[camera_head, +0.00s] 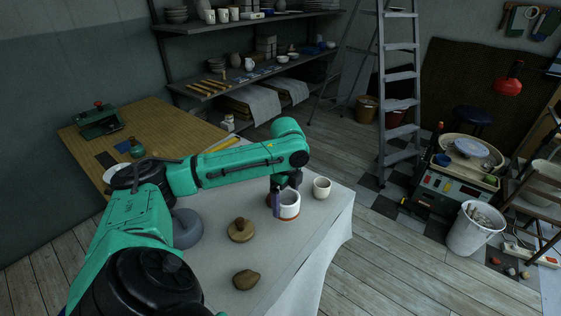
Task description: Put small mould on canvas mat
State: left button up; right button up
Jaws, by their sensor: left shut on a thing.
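My left arm reaches across the cloth-covered table, and my left gripper (280,195) points down near its right side. It is shut on a small white cylindrical piece (290,206) with a reddish-brown lower edge, which looks like the small mould. A finger covers its left side. I cannot tell whether its base touches the cloth. The pale cloth (290,254) covers the table and hangs over its front right edge; I cannot make out a separate canvas mat. My right gripper is not in view.
A cream cup (321,187) stands just right of the held piece. A brown lidded pot (241,230), a brown lump (246,280) and a grey round piece (187,228) are to the left. A wooden table (178,125) stands behind, and a stepladder (400,100) at the back right.

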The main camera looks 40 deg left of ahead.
pick_arm(q)
jog(key=f, duration=1.2)
jog(key=shift+w, duration=0.2)
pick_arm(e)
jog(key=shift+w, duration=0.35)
pick_arm(q)
jog(key=shift+f, duration=0.1)
jog(key=o, duration=1.4)
jog(key=shift+o, duration=0.2)
notch_tip(320, 180, up, 12)
jog(key=shift+r, duration=0.1)
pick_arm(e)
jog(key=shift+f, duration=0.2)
